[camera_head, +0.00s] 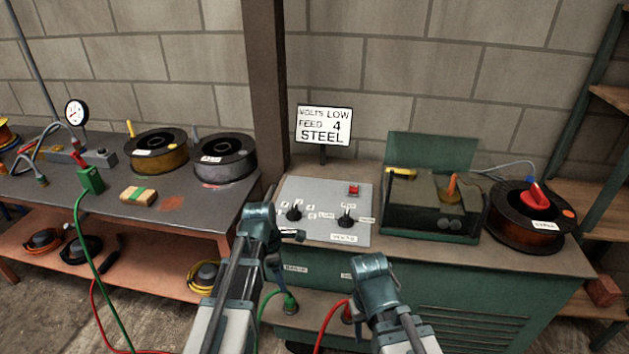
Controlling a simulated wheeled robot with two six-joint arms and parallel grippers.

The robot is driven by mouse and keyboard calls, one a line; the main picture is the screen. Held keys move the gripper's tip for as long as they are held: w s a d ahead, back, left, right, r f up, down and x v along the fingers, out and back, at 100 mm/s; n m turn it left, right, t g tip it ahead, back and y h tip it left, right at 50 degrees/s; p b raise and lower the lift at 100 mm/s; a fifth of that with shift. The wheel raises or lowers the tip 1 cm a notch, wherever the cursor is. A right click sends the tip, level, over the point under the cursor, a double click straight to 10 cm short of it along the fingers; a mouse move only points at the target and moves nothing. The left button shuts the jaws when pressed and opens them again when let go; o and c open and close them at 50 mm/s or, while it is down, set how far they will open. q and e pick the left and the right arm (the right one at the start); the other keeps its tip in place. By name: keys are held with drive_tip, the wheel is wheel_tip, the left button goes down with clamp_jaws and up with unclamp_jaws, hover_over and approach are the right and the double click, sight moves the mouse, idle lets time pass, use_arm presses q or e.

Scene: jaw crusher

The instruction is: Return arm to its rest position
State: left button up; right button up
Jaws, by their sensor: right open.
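My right arm comes in at bottom centre-right, and my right gripper (370,268) is in front of the green cabinet, below the control panel. It is open, with nothing seen in it; its fingertips are hard to make out. My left arm reaches farther up, and my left gripper (288,235) is by the lower left edge of the control panel (322,222). Its jaws are small and dark, partly hidden by the wrist, so I cannot tell their opening. The panel has a left knob (294,212), a right knob (346,217) and a red switch (354,189).
A sign (324,126) reads volts low, feed 4, steel. The wire feeder (431,200) has its lid raised, beside a copper spool (529,222). Red (331,322) and green cables hang below the panel. The left bench (205,215) holds two spools and a gauge (76,112).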

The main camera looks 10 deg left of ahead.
use_arm(q)
drive_tip(key=s+d+m+y, duration=0.2)
drive_tip(key=s+d+m, duration=0.45)
drive_tip(key=m, duration=0.65)
drive_tip(key=s+d+m+y, duration=0.1)
drive_tip(key=s+d+m, duration=0.6)
drive_tip(key=m, duration=0.6)
wheel_tip(320, 180, up, 15)
drive_tip(key=a+p, duration=0.1)
drive_tip(key=p, duration=1.4)
drive_tip(key=shift+g, duration=0.4)
drive_tip(key=shift+a, duration=0.1)
